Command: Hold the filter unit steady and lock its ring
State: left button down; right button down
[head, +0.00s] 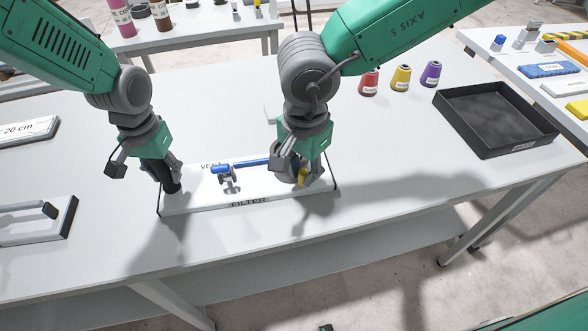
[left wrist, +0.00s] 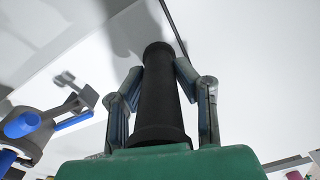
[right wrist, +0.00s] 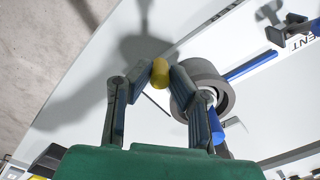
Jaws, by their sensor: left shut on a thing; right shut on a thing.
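The filter unit is a white board (head: 215,197) marked FILTER, lying on the table, with a blue pipe (head: 248,162) along it. My left gripper (head: 166,172) is shut on a black post-like handle (left wrist: 158,95) at the board's left end. My right gripper (head: 303,168) is shut on a small yellow tab (right wrist: 160,72) at the right end. The tab is beside a dark grey ring (right wrist: 224,92) around the pipe end. A blue valve handle (head: 221,169) shows mid-board.
An empty black tray (head: 470,127) is at the right. A 20 cm block (head: 28,131) and a grey-handled plate (head: 38,218) lie left. The table front is clear.

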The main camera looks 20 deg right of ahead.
pick_arm(q)
jog(key=shift+s+f, duration=0.25)
jog(key=shift+f, duration=0.05)
pick_arm(e)
jog(key=shift+w+d+n, duration=0.1)
jog(key=shift+d+n, duration=0.35)
jog(key=shift+n, duration=0.05)
pick_arm(q)
jog(key=shift+a, duration=0.1)
pick_arm(e)
jog(key=c, duration=1.5)
grip_release()
jog(key=shift+d, duration=0.1)
